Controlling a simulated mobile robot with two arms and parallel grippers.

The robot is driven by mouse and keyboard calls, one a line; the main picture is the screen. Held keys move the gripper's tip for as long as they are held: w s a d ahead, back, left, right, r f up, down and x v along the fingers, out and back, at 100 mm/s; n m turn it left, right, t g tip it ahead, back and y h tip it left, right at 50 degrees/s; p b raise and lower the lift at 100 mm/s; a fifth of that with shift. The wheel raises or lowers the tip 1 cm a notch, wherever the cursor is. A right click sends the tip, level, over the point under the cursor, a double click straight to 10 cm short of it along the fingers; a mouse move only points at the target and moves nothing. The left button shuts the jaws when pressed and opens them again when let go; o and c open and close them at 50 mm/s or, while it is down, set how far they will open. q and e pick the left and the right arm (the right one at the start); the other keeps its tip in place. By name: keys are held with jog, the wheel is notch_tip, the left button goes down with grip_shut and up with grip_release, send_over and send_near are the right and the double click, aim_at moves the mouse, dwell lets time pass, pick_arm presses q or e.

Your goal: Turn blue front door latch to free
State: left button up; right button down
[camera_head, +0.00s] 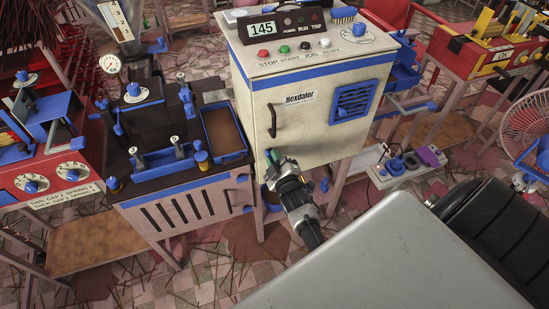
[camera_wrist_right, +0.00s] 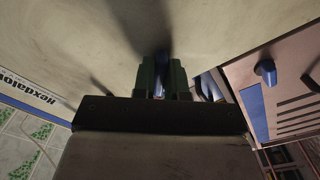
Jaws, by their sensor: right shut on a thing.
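The cream cabinet door (camera_head: 315,130) has a dark bar handle (camera_head: 272,119), a nameplate and a blue vent grille (camera_head: 356,102). My right gripper (camera_head: 272,156) is at the lower left of this door. It is shut on the blue latch (camera_wrist_right: 161,66), which shows between the green fingers (camera_wrist_right: 161,76) in the right wrist view. The fingers hide much of the latch, so its exact angle cannot be told. The door looks closed. My left gripper is not in view.
A control panel (camera_head: 300,48) with a "145" display and several buttons tops the cabinet. Left of it stands a dark bench with a blue tray (camera_head: 224,133) and a slotted front (camera_head: 185,208). A red machine (camera_head: 50,165) is farther left. A low shelf with blue knobs (camera_head: 395,165) is at right.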

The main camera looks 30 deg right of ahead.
jog(key=c, duration=1.2)
grip_release()
jog(key=shift+o, duration=0.2)
jog(key=v, duration=1.1)
jog(key=shift+w+f, duration=0.1)
